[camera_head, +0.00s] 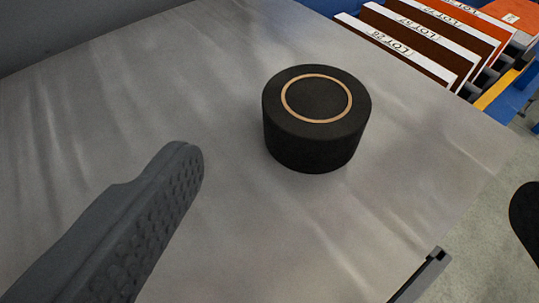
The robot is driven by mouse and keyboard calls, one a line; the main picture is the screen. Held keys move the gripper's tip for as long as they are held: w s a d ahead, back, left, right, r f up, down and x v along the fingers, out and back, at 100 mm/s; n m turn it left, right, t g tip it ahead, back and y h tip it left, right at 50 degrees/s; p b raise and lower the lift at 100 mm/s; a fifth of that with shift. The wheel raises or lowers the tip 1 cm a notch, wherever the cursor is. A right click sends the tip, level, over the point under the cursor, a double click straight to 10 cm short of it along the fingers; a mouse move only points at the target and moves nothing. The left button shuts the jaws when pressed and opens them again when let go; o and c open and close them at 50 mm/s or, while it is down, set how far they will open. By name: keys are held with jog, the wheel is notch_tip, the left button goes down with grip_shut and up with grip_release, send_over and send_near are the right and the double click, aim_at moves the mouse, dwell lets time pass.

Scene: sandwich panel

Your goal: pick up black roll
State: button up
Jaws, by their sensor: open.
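The black roll (312,148) stands flat on the grey metal table (215,230), right of the picture's middle. It is a short dark cylinder with a thin tan ring on its top face. My gripper (355,180) is open and empty. Its left finger, grey with a bumpy pad, shows large at the lower left. Only the dark tip of the other finger shows at the right edge. The roll appears beyond the fingertips, between them in the picture, with no visible contact.
Several brown and orange panels with white labelled edges (410,50) stand in a row at the upper right, beyond the table. A dark bracket (422,275) is at the table's lower right edge. The table around the roll is clear. Grey floor shows at the right.

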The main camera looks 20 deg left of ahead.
notch_tip(320, 180, down, 2)
send_near(316, 107)
jog(key=shift+y, duration=0.4)
jog(key=x, duration=0.4)
jog(key=shift+w+d, duration=0.2)
jog(key=shift+d, duration=0.05)
jog(key=shift+w, duration=0.3)
jog(key=x, duration=0.4)
jog(key=shift+s+f+b, duration=0.1)
jog(key=shift+f+b, duration=0.1)
jog(key=shift+b, duration=0.1)
jog(key=shift+w+a+f, duration=0.1)
jog(key=shift+w+f, duration=0.05)
jog(key=shift+w, duration=0.35)
jog(key=c, duration=0.9)
